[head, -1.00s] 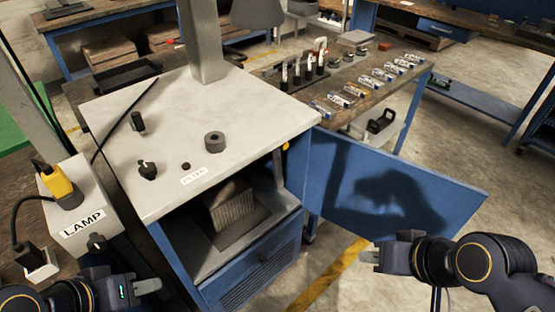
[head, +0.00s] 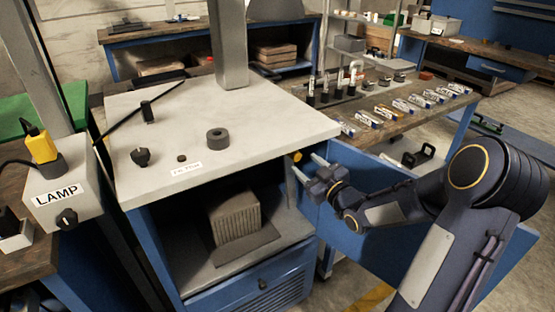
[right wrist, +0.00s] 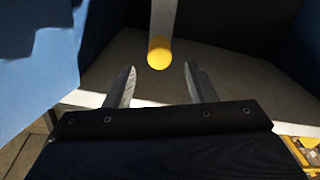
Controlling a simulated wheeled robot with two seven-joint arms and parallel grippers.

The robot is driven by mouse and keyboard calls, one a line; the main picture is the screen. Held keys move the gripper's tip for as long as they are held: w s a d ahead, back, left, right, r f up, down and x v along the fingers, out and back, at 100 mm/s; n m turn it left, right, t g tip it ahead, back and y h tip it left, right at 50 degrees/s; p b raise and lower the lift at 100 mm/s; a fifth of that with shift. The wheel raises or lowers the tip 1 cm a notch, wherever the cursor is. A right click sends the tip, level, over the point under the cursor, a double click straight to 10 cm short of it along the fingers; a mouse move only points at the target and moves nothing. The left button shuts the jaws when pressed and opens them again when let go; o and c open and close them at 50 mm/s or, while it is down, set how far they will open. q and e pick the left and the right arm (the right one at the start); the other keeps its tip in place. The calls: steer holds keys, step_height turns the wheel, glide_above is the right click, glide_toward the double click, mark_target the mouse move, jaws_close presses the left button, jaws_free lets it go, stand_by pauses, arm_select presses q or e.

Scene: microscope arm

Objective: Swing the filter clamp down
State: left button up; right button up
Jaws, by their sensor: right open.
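A yellow ball knob (head: 296,157) shows at the right front of the grey-topped cabinet, just under the edge of its top. In the right wrist view the knob (right wrist: 159,53) sits at the end of a pale grey bar (right wrist: 164,18); I take this to be the filter clamp. My right gripper (head: 313,168) is open and empty, just right of the knob. In the wrist view the knob lies ahead of the gap between the two fingers (right wrist: 160,86), and they appear apart from it. My left gripper is out of view.
The blue cabinet door (head: 375,190) stands open behind my right arm. A ribbed block (head: 235,216) sits inside the cabinet. A dark ring (head: 217,138) and knobs are on the cabinet top (head: 270,125). A LAMP box (head: 62,195) stands at left.

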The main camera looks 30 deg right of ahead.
mark_target(298, 157)
steer(key=w, duration=0.7)
steer(key=shift+w+a+r, duration=0.1)
steer(key=shift+a, duration=0.2)
